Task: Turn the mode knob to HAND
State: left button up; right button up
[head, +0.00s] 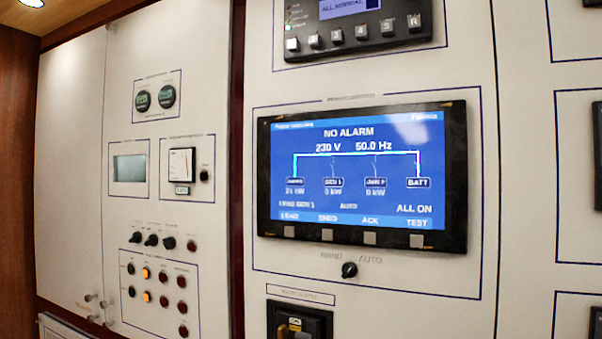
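The mode knob (349,270) is a small black rotary knob on the white panel, below the large screen, in the lower middle of the head view. The label HAND (331,256) is at its upper left and the label AUTO (370,259) at its upper right. A small light mark on the knob seems to point up and to the right, towards AUTO, but it is tiny. The blue screen (360,175) reads NO ALARM, 230 V, 50.0 Hz and AUTO. Neither of my grippers is in view.
Grey buttons (329,235) line the screen's lower bezel, just above the knob. A black breaker (300,322) is below left. Small knobs (152,240) and lit buttons (146,274) are on the left panel. The panel around the mode knob is clear.

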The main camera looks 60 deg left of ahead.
aim_at(349, 269)
jog(key=u, duration=1.5)
